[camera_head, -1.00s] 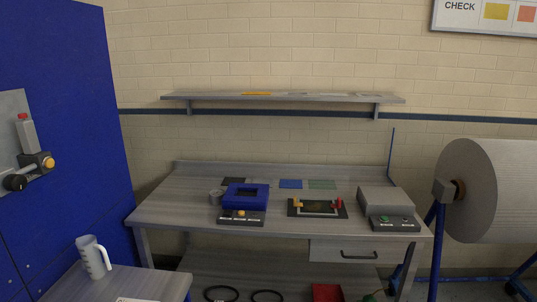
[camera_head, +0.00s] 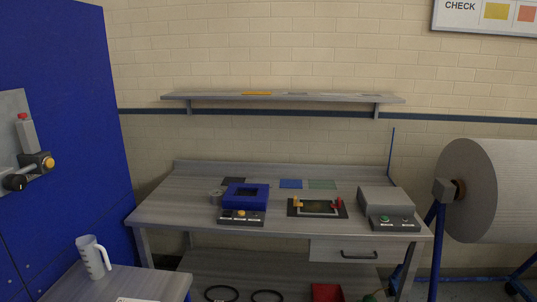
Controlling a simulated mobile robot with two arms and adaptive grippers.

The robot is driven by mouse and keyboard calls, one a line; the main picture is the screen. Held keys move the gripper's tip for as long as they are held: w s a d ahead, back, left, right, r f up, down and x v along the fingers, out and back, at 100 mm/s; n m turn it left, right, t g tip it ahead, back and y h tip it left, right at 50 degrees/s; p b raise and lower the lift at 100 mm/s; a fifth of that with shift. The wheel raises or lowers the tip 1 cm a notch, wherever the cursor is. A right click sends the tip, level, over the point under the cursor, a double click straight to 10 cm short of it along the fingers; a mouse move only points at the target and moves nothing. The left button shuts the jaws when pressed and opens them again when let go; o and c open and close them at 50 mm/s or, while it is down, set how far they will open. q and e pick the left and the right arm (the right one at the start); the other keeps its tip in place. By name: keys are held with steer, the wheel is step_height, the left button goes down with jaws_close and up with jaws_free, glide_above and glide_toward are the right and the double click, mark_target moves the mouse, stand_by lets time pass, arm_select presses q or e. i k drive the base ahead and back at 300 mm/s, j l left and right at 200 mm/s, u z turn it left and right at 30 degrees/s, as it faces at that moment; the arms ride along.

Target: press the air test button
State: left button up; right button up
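A blue device (camera_head: 258,197) with a dark opening sits on the left half of the workbench. A dark panel with a yellow button (camera_head: 241,213) is at its front. A grey box (camera_head: 386,200) stands at the right end of the bench. Its dark front panel carries a green button (camera_head: 385,219) and a second, darker one beside it. The labels are too small to read, so I cannot tell which one is the air test button. Neither of my grippers is in view.
The workbench (camera_head: 165,206) has a drawer, and a fixture (camera_head: 318,208) with yellow and red parts in its middle. A side table with a white jug (camera_head: 92,258) is at lower left. A blue cabinet (camera_head: 65,110) is left; a large roll (camera_head: 490,190) is right.

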mark_target(49, 163)
steer(key=u, duration=1.1)
